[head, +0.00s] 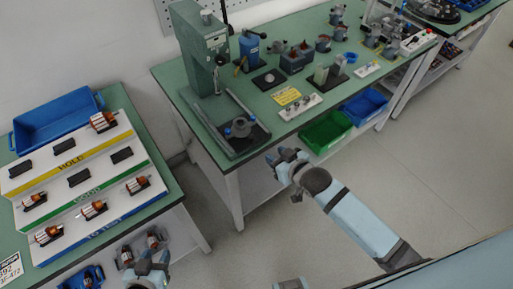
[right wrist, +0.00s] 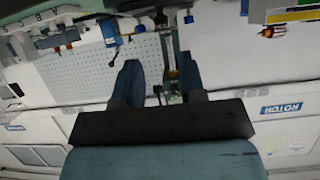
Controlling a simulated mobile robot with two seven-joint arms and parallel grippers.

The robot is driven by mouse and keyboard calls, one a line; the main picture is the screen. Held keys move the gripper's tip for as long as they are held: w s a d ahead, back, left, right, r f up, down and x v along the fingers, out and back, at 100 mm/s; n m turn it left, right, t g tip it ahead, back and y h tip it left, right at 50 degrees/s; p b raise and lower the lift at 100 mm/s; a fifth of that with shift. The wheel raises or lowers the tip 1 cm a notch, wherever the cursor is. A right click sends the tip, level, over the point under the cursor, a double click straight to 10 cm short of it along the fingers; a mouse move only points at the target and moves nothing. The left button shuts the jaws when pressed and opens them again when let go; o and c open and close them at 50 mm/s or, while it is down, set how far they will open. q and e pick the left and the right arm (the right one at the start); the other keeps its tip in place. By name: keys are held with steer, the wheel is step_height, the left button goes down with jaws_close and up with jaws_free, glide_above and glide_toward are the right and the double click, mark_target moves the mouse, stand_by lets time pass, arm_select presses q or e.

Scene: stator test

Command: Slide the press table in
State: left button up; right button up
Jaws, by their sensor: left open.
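The green press (head: 205,50) stands at the back left of the middle bench. In front of its column, two rails run toward the bench's front edge. My left gripper (head: 150,260) is low at the left bench, near copper-wound rotors (head: 153,240).
Green bin (head: 327,132) and blue bin (head: 364,106) sit under the bench's front edge, close to my right arm. A yellow card (head: 287,96), a white block with pegs (head: 300,108) and several parts crowd the bench right of the press. The left bench holds a sorting rack (head: 70,160).

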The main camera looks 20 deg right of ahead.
mark_target(253, 139)
steer(key=b+x, duration=0.1)
steer(key=x, duration=0.1)
steer(key=b+x, duration=0.2)
steer(key=r+b+x, duration=0.1)
steer(key=b+x, duration=0.1)
steer(key=x, duration=0.1)
steer(key=shift+w, duration=0.3)
steer(key=shift+r, duration=0.1)
steer(key=shift+w+a+p, duration=0.1)
steer(key=shift+w+p, duration=0.1)
steer(key=shift+p, duration=0.1)
steer(key=shift+w+a, duration=0.1)
steer(key=shift+w, duration=0.1)
steer(key=shift+p+x, duration=0.9)
steer(key=shift+x, duration=1.5)
